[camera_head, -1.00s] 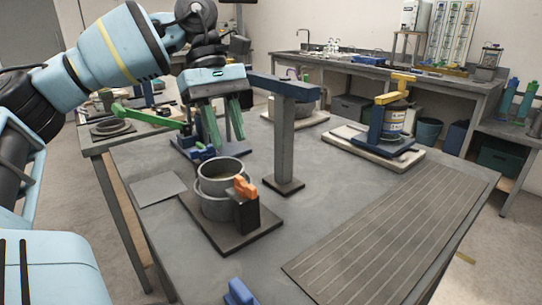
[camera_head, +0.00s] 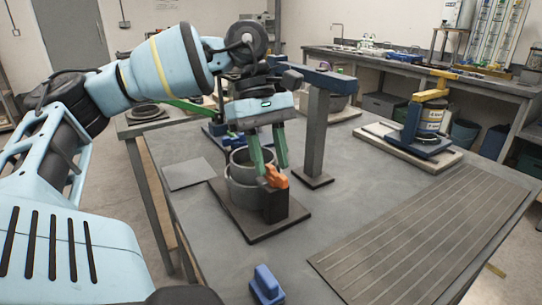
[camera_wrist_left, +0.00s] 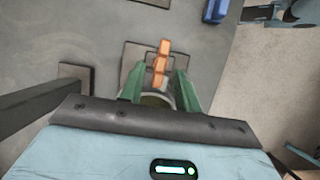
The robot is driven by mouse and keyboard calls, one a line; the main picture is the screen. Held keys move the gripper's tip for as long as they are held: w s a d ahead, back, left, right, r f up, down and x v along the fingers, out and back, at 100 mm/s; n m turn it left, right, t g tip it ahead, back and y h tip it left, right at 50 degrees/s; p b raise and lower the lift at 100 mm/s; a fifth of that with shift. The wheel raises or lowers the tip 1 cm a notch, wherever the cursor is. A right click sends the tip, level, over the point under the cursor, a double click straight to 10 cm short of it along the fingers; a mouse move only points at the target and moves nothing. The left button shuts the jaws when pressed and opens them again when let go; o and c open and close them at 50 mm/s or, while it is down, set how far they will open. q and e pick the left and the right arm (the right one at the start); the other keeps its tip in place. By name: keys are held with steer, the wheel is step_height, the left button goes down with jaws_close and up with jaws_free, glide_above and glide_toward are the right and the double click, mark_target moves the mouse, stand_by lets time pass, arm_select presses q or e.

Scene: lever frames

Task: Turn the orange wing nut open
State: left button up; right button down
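The orange wing nut (camera_head: 275,178) sits on top of a black block (camera_head: 274,204) beside a grey round pot (camera_head: 241,184) on a dark base plate (camera_head: 246,230). My left gripper (camera_head: 271,168) points down from above, its green fingers apart and empty, with the tips close to the wing nut. In the left wrist view the wing nut (camera_wrist_left: 161,62) lies lengthwise in line with the gap between the open fingers (camera_wrist_left: 159,74), part of it beyond the tips. I cannot tell whether a finger touches it. My right gripper is not in view.
A grey post with a blue arm (camera_head: 316,130) stands right behind the wing nut's base. A blue block (camera_head: 266,284) lies at the table's front. A ribbed mat (camera_head: 410,245) covers the right side.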

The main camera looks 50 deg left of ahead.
arm_select(q)
steer(key=shift+f, duration=0.1)
jaws_close()
